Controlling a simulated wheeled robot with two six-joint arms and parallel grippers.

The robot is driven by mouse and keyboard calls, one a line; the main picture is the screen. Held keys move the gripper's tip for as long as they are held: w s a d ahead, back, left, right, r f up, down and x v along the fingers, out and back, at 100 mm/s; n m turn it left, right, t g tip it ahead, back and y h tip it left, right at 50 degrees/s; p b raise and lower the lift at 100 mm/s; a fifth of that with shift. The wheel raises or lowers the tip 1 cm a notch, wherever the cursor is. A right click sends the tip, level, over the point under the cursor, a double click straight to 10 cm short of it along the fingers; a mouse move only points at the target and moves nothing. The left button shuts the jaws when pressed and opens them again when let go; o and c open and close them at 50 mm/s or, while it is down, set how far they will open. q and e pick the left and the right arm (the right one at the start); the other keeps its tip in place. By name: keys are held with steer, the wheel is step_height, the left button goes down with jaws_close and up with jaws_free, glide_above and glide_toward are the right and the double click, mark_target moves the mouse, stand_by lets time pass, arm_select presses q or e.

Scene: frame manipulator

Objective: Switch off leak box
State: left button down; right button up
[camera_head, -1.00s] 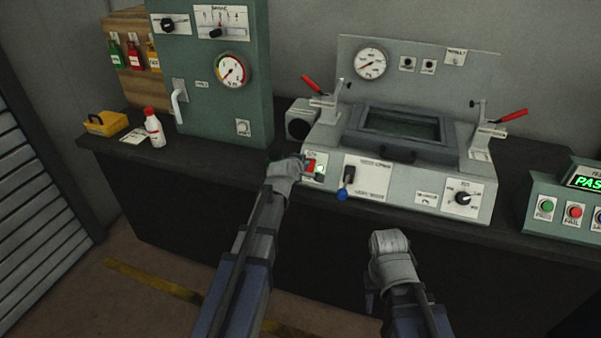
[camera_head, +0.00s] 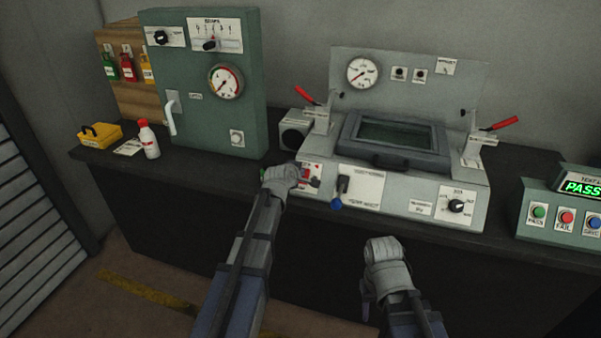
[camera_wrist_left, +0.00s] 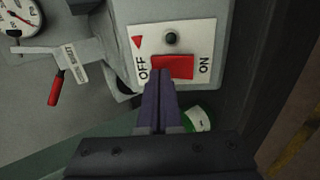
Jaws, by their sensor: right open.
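The leak box (camera_head: 399,206) is a grey bench unit with a dark-framed lid. Its front-left switch panel shows in the left wrist view with a red rocker switch (camera_wrist_left: 178,66) between the printed words OFF and ON. A small round lamp (camera_wrist_left: 171,38) beside the switch looks dark. My left gripper (camera_head: 297,176) is at this panel and partly hides it. In the left wrist view its fingers (camera_wrist_left: 157,77) are together, with nothing between them, and overlap the OFF side of the switch; contact cannot be told. My right gripper (camera_head: 372,290) hangs empty in front of the bench.
Two red-handled clamps flank the lid. A green cabinet (camera_head: 205,120) stands left, with a white bottle (camera_head: 149,142) and yellow box (camera_head: 98,136). A button box (camera_head: 545,221) stands right.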

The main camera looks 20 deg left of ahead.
arm_select(q)
steer(key=shift+r+p, duration=0.55)
steer(key=shift+r, duration=0.1)
steer(key=w+r+p+v, duration=0.1)
steer(key=r+p+v, duration=0.1)
steer(key=p+v, duration=0.7)
steer(key=v, duration=0.4)
steer(key=shift+r+p, duration=0.4)
steer(key=shift+r, duration=0.1)
